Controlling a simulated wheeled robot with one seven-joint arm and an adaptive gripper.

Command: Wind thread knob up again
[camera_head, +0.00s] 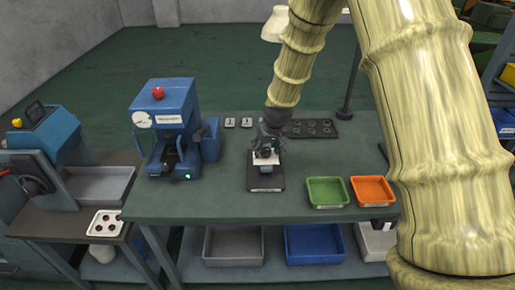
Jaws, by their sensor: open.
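A small fixture with a black base (266,184) stands on the green workbench (220,205), near its middle. It has a pale plate and a small blue part at its front. My gripper (266,151) points down over the top of this fixture and is open. The fingers cover the fixture's upper part. I cannot make out the thread knob itself, nor whether the fingers touch anything.
A blue machine (168,120) with a red button stands left on the bench. Green (327,191) and orange (372,190) trays lie right of the fixture. A dark holed rack (311,129) lies behind. My arm hides the bench's right end.

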